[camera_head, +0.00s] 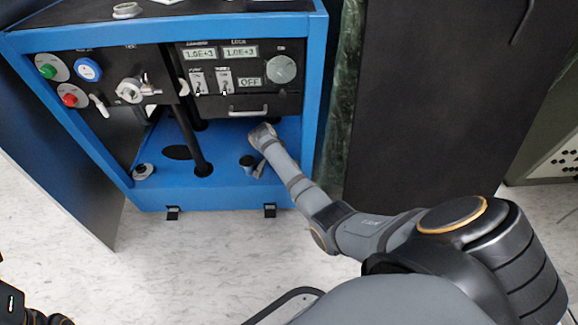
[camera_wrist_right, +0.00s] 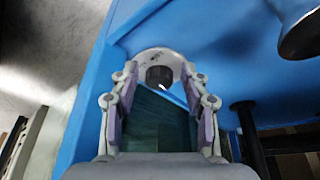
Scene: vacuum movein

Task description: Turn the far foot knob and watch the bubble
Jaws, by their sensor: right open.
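The blue-framed unit (camera_head: 320,90) stands ahead. My right arm reaches into its low bay, and my right gripper (camera_head: 257,165) is low near the bay's front right, partly hidden by its own wrist. A small dark cylinder (camera_head: 247,162), probably a foot knob, stands beside it. In the right wrist view my right gripper (camera_wrist_right: 160,78) is open, fingers on either side of a dark round knob (camera_wrist_right: 159,76) in front of a pale disc; contact cannot be told. A pale ring (camera_head: 143,171) lies at the bay's front left. No bubble can be made out.
A black post (camera_head: 197,150) stands in the bay, left of my arm. A control panel (camera_head: 240,80) with a handle hangs above it. A dark cabinet (camera_head: 430,100) stands close on the right. The speckled floor (camera_head: 190,260) in front is clear.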

